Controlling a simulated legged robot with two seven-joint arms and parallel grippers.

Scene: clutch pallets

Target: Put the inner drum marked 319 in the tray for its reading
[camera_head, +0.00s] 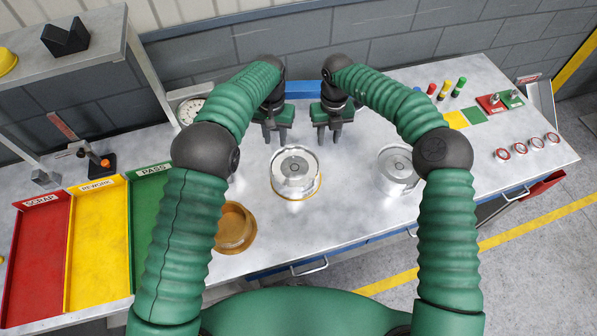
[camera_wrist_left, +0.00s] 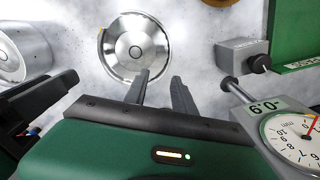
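A metal drum (camera_head: 295,172) stands upright mid-bench, with a gold band round its base; it also shows in the left wrist view (camera_wrist_left: 136,46). A second metal drum (camera_head: 397,168) stands to its right and is partly hidden by my right arm. I cannot read 319 on either. The red SCRAP tray (camera_head: 38,250), yellow REWORK tray (camera_head: 97,245) and green PASS tray (camera_head: 150,200) lie at the left and look empty where visible. My left gripper (camera_head: 273,138) and right gripper (camera_head: 329,138) are open and empty, behind the middle drum.
A brown round dish (camera_head: 236,228) sits at the front. A small black-and-orange device (camera_head: 100,163) stands behind the trays. Buttons and coloured pegs (camera_head: 445,90) are at the right.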

